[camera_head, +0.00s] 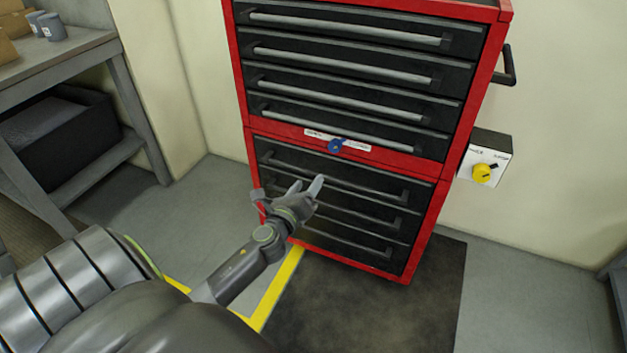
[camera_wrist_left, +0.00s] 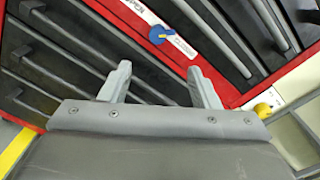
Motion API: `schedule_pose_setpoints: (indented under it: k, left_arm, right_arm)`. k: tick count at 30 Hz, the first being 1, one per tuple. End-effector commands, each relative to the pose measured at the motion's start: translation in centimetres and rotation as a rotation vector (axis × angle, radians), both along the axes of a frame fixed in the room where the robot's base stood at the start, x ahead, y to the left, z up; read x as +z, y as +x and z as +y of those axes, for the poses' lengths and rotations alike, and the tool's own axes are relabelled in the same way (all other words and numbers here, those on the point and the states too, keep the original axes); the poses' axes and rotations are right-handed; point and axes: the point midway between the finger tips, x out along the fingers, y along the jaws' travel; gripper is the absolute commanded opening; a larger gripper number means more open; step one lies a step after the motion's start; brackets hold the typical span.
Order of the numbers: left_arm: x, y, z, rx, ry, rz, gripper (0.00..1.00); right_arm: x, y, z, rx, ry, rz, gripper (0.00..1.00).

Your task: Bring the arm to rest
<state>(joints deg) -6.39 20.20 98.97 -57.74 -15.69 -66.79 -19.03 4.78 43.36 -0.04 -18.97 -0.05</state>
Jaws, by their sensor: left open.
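My left arm comes in from the lower left in the head view. Its gripper (camera_head: 308,187) is open and empty, in front of the lower drawers of a red tool cabinet (camera_head: 440,225). In the left wrist view the two fingers of the gripper (camera_wrist_left: 160,85) stand apart with nothing between them. A blue knob (camera_head: 335,146) sits on a white label plate on the cabinet's red middle band, above the gripper. The knob also shows in the left wrist view (camera_wrist_left: 160,34), beyond the fingertips. My right gripper is not in view.
A yellow rotary switch (camera_head: 482,172) on a white plate is on the wall right of the cabinet. A grey workbench (camera_head: 60,55) with cups and boxes stands at left, with a black bin (camera_head: 65,140) below. A dark mat (camera_head: 370,305) lies before the cabinet.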

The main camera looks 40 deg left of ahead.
Motion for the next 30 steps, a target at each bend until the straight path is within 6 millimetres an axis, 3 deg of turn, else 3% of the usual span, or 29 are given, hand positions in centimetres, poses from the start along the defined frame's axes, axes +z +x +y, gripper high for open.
schedule_pose_setpoints:
  k: [7,10,14,16,20,24,26,30]
  left_arm:
    - [0.0,0.0,0.0,0.000,-0.002,0.001,0.56]
    - [-1.1,-0.2,0.2,0.008,-0.046,0.021,0.56]
    - [-6.4,-1.7,0.9,0.060,-0.259,0.107,0.56]
    - [-10.8,-3.6,1.3,0.120,-0.441,0.173,0.56]
    - [-19.3,-8.9,1.2,0.296,-0.814,0.280,0.56]
    - [-27.0,-16.4,0.1,0.549,-1.173,0.349,0.56]
    - [-29.7,-20.0,-0.8,0.677,-1.312,0.361,0.56]
    - [-34.7,-29.1,-3.4,1.009,-1.585,0.350,0.56]
  right_arm:
    - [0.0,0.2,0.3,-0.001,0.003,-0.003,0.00]
    - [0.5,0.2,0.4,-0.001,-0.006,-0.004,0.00]
    - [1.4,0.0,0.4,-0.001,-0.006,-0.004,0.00]
    - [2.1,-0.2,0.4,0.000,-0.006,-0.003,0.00]
    - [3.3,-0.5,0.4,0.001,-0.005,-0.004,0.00]
    - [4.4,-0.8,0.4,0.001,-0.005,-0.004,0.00]
    - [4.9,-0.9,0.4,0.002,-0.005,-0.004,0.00]
    - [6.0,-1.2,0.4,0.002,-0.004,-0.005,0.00]
